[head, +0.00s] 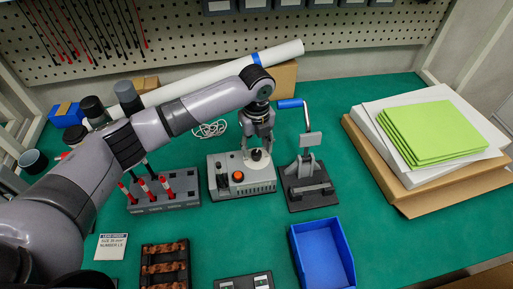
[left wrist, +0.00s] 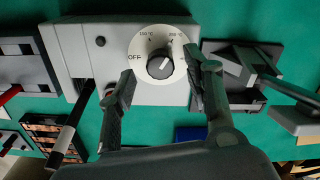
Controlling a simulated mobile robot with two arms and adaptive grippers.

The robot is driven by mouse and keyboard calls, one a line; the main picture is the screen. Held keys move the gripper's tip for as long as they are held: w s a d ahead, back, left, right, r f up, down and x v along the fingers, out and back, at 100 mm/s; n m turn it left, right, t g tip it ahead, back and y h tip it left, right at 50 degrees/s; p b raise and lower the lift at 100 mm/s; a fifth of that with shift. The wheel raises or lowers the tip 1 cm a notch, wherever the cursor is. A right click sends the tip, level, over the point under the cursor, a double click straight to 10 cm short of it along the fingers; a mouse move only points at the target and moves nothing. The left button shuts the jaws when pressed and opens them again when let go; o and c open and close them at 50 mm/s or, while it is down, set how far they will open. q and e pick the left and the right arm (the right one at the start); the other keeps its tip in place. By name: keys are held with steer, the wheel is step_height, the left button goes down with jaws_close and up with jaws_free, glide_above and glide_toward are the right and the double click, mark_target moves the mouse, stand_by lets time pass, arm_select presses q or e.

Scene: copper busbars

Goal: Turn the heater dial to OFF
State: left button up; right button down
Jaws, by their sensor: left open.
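The heater (head: 228,183) is a light grey box on the green bench, with an orange-red button on top. Its dial (left wrist: 148,49) has a white face marked OFF at left, 150 °C at upper left and 250 °C at upper right. The black knob (left wrist: 160,64) carries a white line that seems to point up and right, towards the 250 °C side. My left gripper (head: 258,146) is over the dial, pointing down. In the left wrist view, its open fingers (left wrist: 162,68) stand on either side of the dial; contact with the knob is not visible. My right gripper is not in view.
A lever press (head: 305,180) with a blue handle stands close right of the heater. A rack of red-handled tools (head: 165,201) is close left. A blue bin (head: 322,254) and a tray of copper parts (head: 165,265) lie in front. Green sheets (head: 432,130) are stacked at right.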

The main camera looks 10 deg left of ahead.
arm_select(q)
steer(key=shift+f, duration=0.95)
jaws_close()
